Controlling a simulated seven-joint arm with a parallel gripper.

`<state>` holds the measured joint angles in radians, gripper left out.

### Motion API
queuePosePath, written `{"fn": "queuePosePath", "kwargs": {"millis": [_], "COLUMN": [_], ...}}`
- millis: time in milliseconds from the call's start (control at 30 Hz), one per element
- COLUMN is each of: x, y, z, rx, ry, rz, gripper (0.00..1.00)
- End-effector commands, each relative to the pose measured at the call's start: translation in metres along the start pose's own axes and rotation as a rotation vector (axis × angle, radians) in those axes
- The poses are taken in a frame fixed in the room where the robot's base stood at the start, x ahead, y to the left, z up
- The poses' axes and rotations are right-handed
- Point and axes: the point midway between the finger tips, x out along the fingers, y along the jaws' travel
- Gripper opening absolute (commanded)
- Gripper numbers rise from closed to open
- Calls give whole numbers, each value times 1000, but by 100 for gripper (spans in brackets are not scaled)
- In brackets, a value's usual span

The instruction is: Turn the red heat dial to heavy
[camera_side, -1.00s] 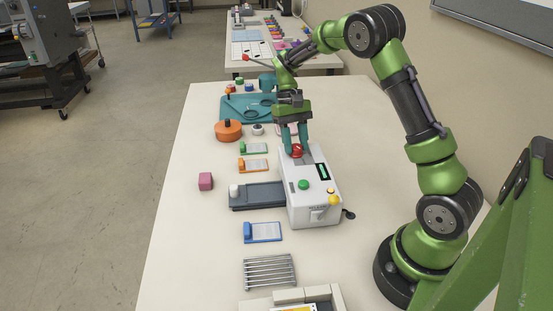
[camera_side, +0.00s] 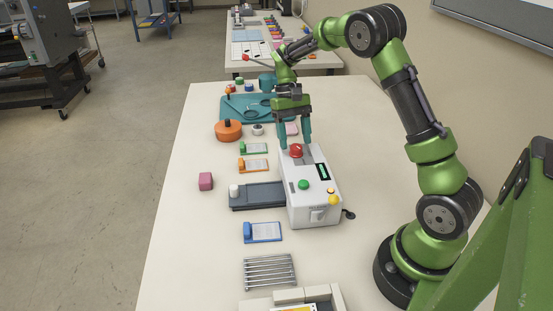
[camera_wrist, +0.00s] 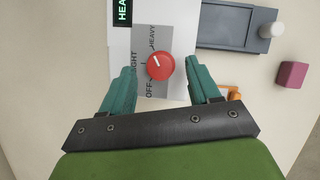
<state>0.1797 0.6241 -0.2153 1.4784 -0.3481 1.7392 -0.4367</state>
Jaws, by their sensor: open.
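The red heat dial (camera_wrist: 160,67) sits on a grey label plate (camera_wrist: 142,84) on the white laminator (camera_side: 310,190). In the wrist view its white mark points up and left, toward the side where HEAVY is printed. LIGHT is partly covered and OFF is lower down. The dial also shows in the side view (camera_side: 296,151). My gripper (camera_side: 295,146) is open above the dial, its teal fingers spread apart on either side and not touching it. In the wrist view the dial lies ahead, between the fingertips.
The laminator's dark display (camera_wrist: 123,12) shows green letters starting HEA, cut off by the frame. A green button (camera_side: 303,185) and a yellow knob (camera_side: 333,199) are on its top. A dark tray (camera_side: 258,196) adjoins it. A pink cube (camera_side: 205,181) and orange round object (camera_side: 228,130) stand left.

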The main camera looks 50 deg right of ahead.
Motion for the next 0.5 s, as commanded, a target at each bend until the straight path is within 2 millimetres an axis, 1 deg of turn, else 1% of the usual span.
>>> {"fn": "queuePosePath", "kwargs": {"millis": [33,300,500], "x": [-10,-74,-112], "y": [0,0,0], "z": [-1,-1,-1], "rx": [0,2,0], "ry": [5,6,4], "rz": [-2,-3,1], "gripper": [61,61,61]}}
